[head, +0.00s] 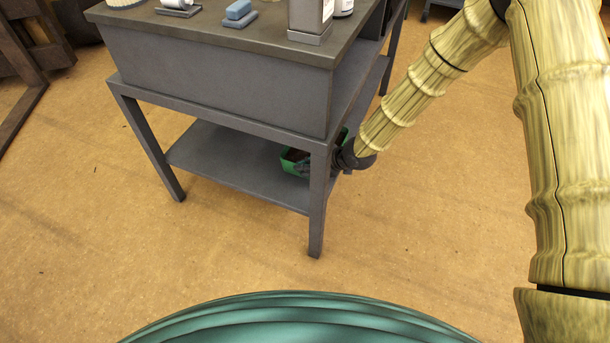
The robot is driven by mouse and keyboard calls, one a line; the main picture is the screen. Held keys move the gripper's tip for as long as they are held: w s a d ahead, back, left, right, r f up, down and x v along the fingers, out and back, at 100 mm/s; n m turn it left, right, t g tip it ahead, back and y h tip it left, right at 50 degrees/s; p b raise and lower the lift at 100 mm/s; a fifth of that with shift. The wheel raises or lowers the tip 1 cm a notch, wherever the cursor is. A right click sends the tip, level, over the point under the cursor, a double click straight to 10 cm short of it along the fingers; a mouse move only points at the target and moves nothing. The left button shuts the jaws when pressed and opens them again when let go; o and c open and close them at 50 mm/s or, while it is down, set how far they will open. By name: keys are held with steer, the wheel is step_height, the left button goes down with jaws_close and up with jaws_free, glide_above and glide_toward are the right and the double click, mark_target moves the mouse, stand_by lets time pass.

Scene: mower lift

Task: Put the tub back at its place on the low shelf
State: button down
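A green tub (291,156) with dark contents sits at the low shelf (225,160), near its right end. Part of the tub is hidden behind the table's front right leg. My arm reaches in from the right, and my gripper (303,168) is at the tub's right and front side. Dark finger parts show at the tub's rim. The leg hides much of the gripper, so I cannot see whether its fingers are closed on the tub. I cannot tell whether the tub rests fully on the shelf.
The grey table (215,80) stands above the low shelf, its front right leg (318,200) close to my gripper. The left part of the shelf is bare.

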steer(key=shift+f+b, duration=0.5)
steer(key=shift+f, duration=0.95)
steer(key=c, duration=1.6)
jaws_free()
steer(key=shift+c, duration=0.2)
steer(key=shift+d+r, duration=0.15)
steer(key=shift+r, duration=0.15)
steer(key=p+v, duration=0.4)
steer(key=v, duration=0.7)
steer(key=shift+s+d+r, duration=0.15)
steer(key=shift+d, duration=0.05)
